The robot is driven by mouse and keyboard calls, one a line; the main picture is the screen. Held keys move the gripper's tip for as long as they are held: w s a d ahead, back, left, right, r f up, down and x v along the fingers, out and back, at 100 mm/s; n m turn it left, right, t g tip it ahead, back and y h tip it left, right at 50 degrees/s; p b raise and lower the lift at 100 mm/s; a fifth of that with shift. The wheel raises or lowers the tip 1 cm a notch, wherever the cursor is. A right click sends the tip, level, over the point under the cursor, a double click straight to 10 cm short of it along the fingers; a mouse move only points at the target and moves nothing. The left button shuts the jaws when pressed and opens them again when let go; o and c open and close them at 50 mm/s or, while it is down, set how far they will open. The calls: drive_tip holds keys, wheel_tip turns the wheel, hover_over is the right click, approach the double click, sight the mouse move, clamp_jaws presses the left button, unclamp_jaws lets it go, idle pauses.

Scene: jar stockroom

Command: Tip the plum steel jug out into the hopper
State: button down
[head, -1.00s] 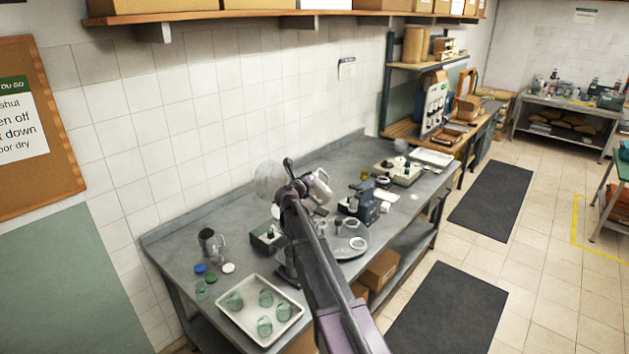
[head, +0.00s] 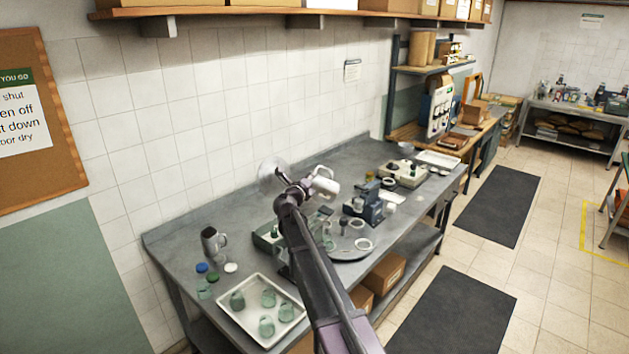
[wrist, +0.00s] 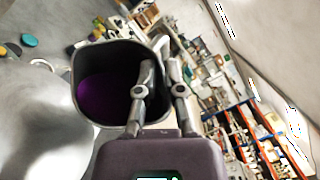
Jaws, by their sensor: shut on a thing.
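My gripper (head: 306,188) is raised above the bench, shut on the wall of a steel jug (head: 326,183). In the wrist view the fingers (wrist: 160,78) cross the near side of the jug (wrist: 85,62), and its plum-coloured inside (wrist: 105,100) shows through the open mouth. The jug looks tilted in the head view. A pale, rounded, partly see-through vessel (head: 270,175), likely the hopper, stands just left of my gripper, partly hidden by my arm. A large grey rounded surface (wrist: 40,125) beside the jug in the wrist view may be the same vessel.
Another steel jug (head: 211,241) stands on the bench at left, near coloured lids (head: 213,277). A white tray (head: 238,318) holds several green jars. A round turntable (head: 350,254) and a blue machine (head: 368,203) stand right of my arm. The bench's back strip is mostly clear.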

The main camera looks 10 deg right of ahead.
drive_tip(key=shift+w+a+f+n+t+b, duration=0.1)
drive_tip(key=shift+a+f+n+t+b, duration=0.1)
drive_tip(key=shift+a+n+t+b, duration=0.35)
drive_tip(key=shift+w+a+f+n+t+b, duration=0.15)
drive_tip(key=shift+n+t+b, duration=0.1)
drive_tip(key=shift+n+b, duration=0.45)
drive_tip(key=shift+a+n+t+b, duration=0.4)
drive_tip(key=shift+n+b, duration=0.05)
drive_tip(key=shift+n, duration=0.4)
drive_tip(key=shift+a+n+t+b, duration=0.35)
drive_tip(key=shift+n+t+b, duration=0.1)
drive_tip(key=shift+n, duration=0.35)
drive_tip(key=shift+w+a+f+n+t+y+b, duration=0.1)
drive_tip(key=shift+a+n+t+y+b, duration=0.45)
drive_tip(key=shift+n, duration=0.9)
drive_tip(key=shift+w+a+f+n+t+y+b, duration=0.1)
drive_tip(key=shift+a+n+t+y+b, duration=0.5)
drive_tip(key=shift+n, duration=0.9)
drive_tip(key=shift+w+a+n+t+y+b, duration=0.1)
drive_tip(key=shift+a+n+t+y+b, duration=0.45)
drive_tip(key=shift+n, duration=0.9)
drive_tip(key=shift+a, duration=0.15)
drive_tip(key=shift+r+h, duration=0.2)
drive_tip(key=shift+h, duration=0.2)
